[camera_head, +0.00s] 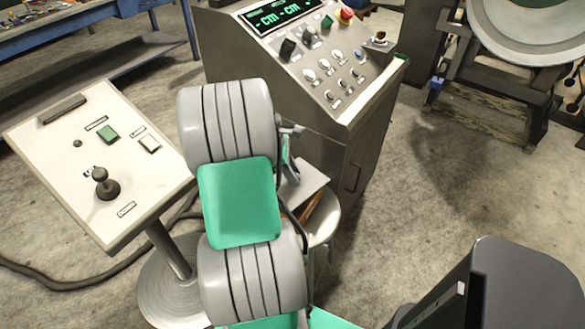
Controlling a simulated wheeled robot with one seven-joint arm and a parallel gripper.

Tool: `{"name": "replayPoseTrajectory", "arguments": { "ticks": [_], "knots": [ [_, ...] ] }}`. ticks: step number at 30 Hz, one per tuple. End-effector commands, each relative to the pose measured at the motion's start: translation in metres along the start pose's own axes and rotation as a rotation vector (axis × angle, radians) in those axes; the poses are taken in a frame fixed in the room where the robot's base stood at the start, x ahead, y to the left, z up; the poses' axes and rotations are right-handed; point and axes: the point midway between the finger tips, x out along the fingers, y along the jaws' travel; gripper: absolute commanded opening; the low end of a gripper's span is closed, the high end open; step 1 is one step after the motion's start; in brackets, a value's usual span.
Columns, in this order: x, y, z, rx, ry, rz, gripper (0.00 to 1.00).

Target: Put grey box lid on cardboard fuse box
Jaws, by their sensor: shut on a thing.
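My gripper (291,165) shows only in part, behind my own arm's large grey and green links. It is shut on the grey box lid (310,184), a flat light-grey piece whose right part sticks out beside my arm. The brown cardboard fuse box (318,211) shows as a narrow strip just below the lid in the picture. It stands on a round pale stool (329,230). My arm hides most of the box and the left part of the lid. I cannot tell whether the lid touches the box.
A control cabinet (350,130) with knobs and a red button stands close behind the stool. A white control panel (100,160) on a pedestal is to the left. A blue bench (90,25) and a machine (510,75) stand farther back.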

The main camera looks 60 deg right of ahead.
Motion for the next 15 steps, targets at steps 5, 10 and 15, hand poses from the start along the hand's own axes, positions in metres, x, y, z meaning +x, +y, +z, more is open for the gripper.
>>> {"name": "replayPoseTrajectory", "arguments": {
  "ticks": [5, 10, 15],
  "knots": [
    [0.002, 0.021, -0.002, -0.229, 0.000, 0.097, 0.00],
    [0.008, 0.025, -0.005, -0.265, 0.001, 0.112, 0.00],
    [0.025, 0.024, -0.012, -0.262, 0.001, 0.110, 0.00]
  ]
}}
